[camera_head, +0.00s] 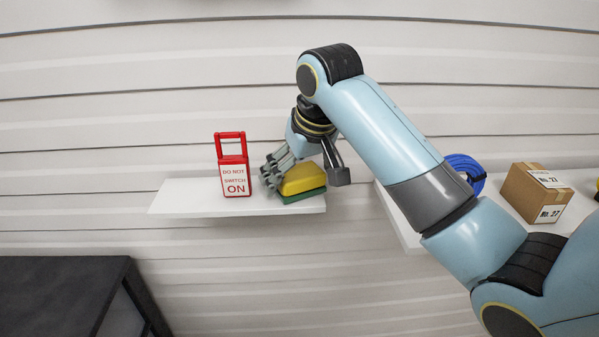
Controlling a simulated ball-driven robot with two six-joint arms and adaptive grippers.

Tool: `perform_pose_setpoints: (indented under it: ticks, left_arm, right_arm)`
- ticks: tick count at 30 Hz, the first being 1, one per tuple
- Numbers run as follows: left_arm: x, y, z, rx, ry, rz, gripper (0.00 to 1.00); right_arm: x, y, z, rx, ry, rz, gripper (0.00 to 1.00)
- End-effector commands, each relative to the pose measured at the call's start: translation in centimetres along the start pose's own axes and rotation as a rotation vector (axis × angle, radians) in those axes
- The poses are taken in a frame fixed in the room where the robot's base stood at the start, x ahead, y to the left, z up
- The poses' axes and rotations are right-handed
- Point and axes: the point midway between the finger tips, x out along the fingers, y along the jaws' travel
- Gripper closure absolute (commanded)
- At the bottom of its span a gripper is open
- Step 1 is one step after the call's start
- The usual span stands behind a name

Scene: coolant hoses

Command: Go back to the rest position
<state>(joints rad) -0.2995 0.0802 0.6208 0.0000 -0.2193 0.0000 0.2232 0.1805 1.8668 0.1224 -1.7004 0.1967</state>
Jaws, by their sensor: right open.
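My right arm reaches in from the right, and my right gripper (305,180) is at the small white shelf (180,197) on the wall. Its fingers are open and point down around or just in front of a yellow and green sponge-like block (304,181) on the shelf's right part. I cannot tell whether the fingers touch the block. My left gripper is not in view.
A red lockout tag (235,170) reading "DO NOT SWITCH ON" stands left of the gripper. A second shelf (398,213) at right holds a blue coiled hose (466,170) and a cardboard box (537,194). A dark table (62,285) is at lower left.

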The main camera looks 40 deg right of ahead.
Motion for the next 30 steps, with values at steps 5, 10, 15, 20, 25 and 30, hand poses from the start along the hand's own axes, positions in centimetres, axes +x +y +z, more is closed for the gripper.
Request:
perform_pose_setpoints:
  ticks: [5,10,15,20,25,30]
  left_arm:
    - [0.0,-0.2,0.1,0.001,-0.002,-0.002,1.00]
    - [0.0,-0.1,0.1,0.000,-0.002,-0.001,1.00]
    - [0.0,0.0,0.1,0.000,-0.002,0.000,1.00]
    - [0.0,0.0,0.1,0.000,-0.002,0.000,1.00]
    - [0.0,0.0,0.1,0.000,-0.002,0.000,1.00]
    - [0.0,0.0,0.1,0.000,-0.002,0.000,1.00]
  right_arm:
    - [-1.4,0.0,-0.1,-0.001,0.003,0.000,0.00]
    - [-4.4,0.0,-0.1,-0.001,0.004,-0.001,0.00]
    - [-6.8,0.0,-0.1,0.000,0.003,0.000,0.00]
    - [-7.5,0.0,0.0,0.000,0.001,0.000,0.00]
    - [-7.1,0.0,0.8,-0.006,-0.005,0.001,0.00]
    - [-5.0,-0.1,7.0,-0.063,-0.027,0.005,0.00]
